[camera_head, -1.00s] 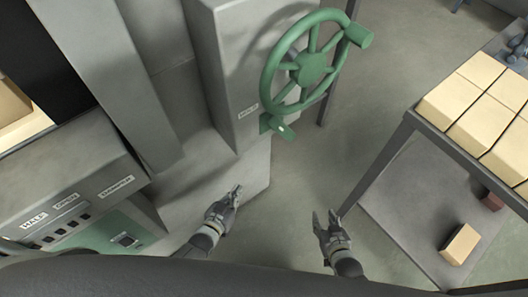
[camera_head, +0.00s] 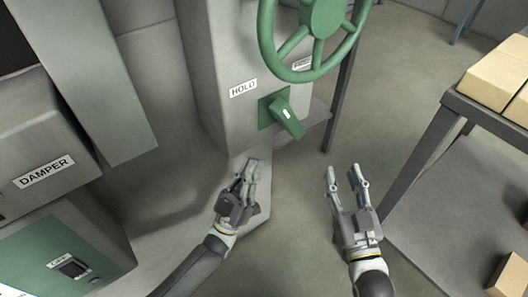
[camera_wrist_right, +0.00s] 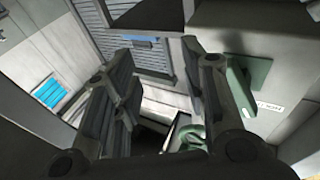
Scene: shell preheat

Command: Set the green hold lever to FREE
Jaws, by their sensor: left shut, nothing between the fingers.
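The green hold lever (camera_head: 288,118) sticks out of a green plate (camera_head: 265,113) on the grey column, angled down to the right. A label reading HOLD (camera_head: 243,88) is to its upper left. A second label (camera_head: 302,63), too small to read, is partly behind the wheel. My left gripper (camera_head: 250,170) is shut and empty, below and left of the lever, apart from it. My right gripper (camera_head: 344,176) is open and empty, below and right of the lever. A green lever-like part also shows in the right wrist view (camera_wrist_right: 238,84), right of the open fingers.
A green handwheel (camera_head: 320,20) stands just above the lever. A dark post (camera_head: 337,110) is right of the column. A table with pale blocks (camera_head: 492,76) is at right. The damper box (camera_head: 45,172) and green panel (camera_head: 75,262) are at left. Floor is clear between.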

